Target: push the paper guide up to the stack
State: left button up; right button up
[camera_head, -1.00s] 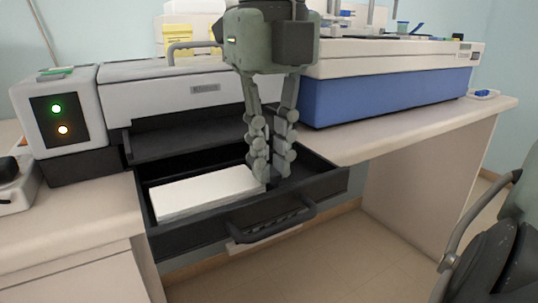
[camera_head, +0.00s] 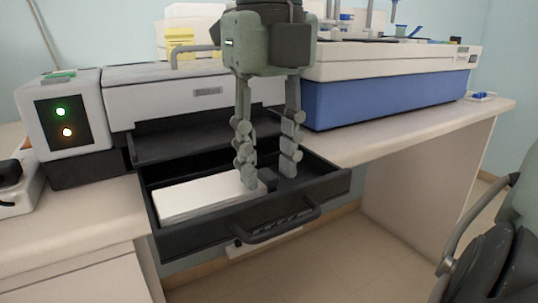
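The white paper stack (camera_head: 205,195) lies in the open black drawer tray (camera_head: 330,187) of the printer. The paper guide (camera_head: 268,180) looks like a small dark block at the stack's right end. It seems to touch or nearly touch the stack, but a gap is hard to tell against the dark tray. My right gripper (camera_head: 268,178) points down into the tray and is open. Its left finger is at the stack's right end and its right finger is to the right of the guide, apart from it. My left gripper is not in view.
The grey printer (camera_head: 207,92) stands behind the drawer, with a control panel (camera_head: 62,122) on its left. A blue and white machine (camera_head: 390,98) stands on the bench at right. The drawer handle (camera_head: 280,222) juts out in front. A dark chair (camera_head: 490,250) is at lower right.

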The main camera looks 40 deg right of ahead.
aim_at(269, 174)
notch_tip(269, 174, up, 12)
dwell(0.5)
dwell(0.4)
